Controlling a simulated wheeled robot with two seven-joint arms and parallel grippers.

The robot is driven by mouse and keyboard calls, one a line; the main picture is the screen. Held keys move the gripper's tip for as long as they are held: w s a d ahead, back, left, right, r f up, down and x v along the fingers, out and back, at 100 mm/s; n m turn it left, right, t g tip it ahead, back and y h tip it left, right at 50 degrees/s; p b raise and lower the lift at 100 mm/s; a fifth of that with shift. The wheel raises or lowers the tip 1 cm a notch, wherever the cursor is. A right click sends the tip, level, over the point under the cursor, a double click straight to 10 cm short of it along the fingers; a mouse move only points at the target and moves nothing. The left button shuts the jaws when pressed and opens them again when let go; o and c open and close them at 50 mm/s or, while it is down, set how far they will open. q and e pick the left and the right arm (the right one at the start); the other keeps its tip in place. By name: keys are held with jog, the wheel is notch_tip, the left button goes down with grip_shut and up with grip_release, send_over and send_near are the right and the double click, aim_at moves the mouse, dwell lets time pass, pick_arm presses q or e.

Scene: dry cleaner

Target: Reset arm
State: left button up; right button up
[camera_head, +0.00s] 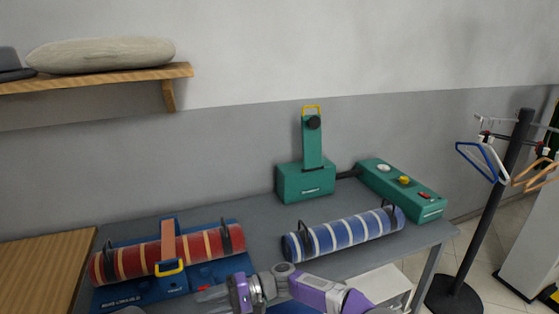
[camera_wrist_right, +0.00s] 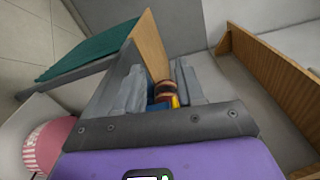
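My right gripper (camera_head: 212,294) reaches in from the lower right in the head view, its fingers pointing left. It is in front of the table's near side, close to the blue base (camera_head: 130,296) under a red striped roll (camera_head: 120,262). In the right wrist view the two grey fingers of the right gripper (camera_wrist_right: 162,82) stand apart with no object clamped between them. A dark red and yellow thing (camera_wrist_right: 165,96) shows beyond the gap. My left gripper is not in view.
The grey table (camera_head: 262,240) also carries a blue striped roll (camera_head: 345,232), a green upright device (camera_head: 305,180) and a green control box (camera_head: 400,188). A wooden shelf (camera_head: 100,78) hangs at upper left. A black hanger stand (camera_head: 490,220) is at right.

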jog(key=s+d+f+m+t+h+p, duration=0.1)
jog(key=s+d+f+h, duration=0.15)
jog(key=f, duration=0.45)
jog(key=s+d+f+m+t+h, duration=0.15)
jog(key=d+f, duration=0.25)
jog(key=f, duration=0.4)
jog(key=s+d+f+m+t+h+p, duration=0.1)
jog(key=s+d+f+h, duration=0.2)
jog(key=f, duration=0.4)
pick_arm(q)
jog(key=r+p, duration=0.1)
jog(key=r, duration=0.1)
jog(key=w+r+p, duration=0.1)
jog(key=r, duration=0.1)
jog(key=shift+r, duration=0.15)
pick_arm(e)
jog(key=s+d+f+t+h, duration=0.1)
jog(key=s+d+f+h, duration=0.1)
jog(key=s+d, duration=0.5)
jog(key=s+d+f+m+t+h, duration=0.1)
jog(key=s+d+f+t+h, duration=0.1)
jog(key=s+d, duration=0.5)
jog(key=d+f+h, duration=0.1)
jog(key=d+f, duration=0.1)
jog(key=d, duration=0.2)
jog(key=shift+s+d+f, duration=0.15)
jog(key=shift+s+f, duration=0.15)
jog(key=shift+f, duration=0.1)
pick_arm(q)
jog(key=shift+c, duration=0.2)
